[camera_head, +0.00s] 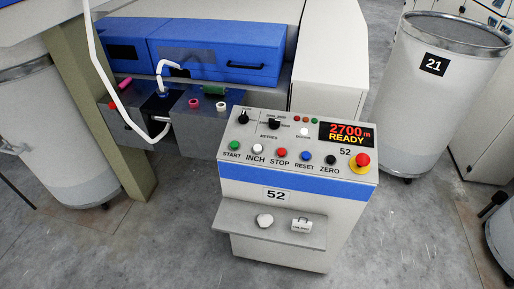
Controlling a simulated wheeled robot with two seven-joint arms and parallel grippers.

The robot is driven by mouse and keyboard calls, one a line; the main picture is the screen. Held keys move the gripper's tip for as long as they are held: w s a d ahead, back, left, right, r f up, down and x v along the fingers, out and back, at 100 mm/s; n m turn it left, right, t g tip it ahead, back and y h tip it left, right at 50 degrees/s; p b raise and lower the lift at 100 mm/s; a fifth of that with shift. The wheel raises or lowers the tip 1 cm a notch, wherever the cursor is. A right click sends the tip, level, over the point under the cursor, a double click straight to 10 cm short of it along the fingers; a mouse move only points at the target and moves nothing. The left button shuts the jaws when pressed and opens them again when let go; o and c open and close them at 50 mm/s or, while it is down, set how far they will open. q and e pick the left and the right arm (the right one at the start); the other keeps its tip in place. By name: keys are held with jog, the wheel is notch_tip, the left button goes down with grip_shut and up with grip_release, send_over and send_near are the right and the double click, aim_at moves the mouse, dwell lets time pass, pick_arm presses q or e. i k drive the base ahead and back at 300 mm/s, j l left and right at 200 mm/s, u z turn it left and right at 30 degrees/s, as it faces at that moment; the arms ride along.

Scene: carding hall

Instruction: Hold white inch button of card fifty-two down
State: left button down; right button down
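The control panel (300,128) of card 52 stands in the middle, its sloped top facing me. The white inch button (257,149) sits in the front row, above the label INCH. The green start button (234,145) is on its left and the red stop button (282,152) on its right. Nothing covers or touches the inch button. The display (346,134) reads 2700 m READY. Neither of my grippers shows in this view.
A red emergency button (363,160) on yellow is at the panel's right. A shelf (240,222) below holds a white lump and a small tag. Can 21 (440,85) stands at right, another can (60,130) at left. The floor right of the panel is clear.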

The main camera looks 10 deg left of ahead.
aim_at(257, 148)
jog(key=i+l+u, duration=0.35)
jog(key=l, duration=0.25)
jog(key=i+l+u, duration=0.35)
jog(key=l, duration=0.4)
jog(key=i+l+u, duration=0.15)
jog(key=l, duration=0.25)
jog(key=i+l+u, duration=0.15)
jog(key=l, duration=0.25)
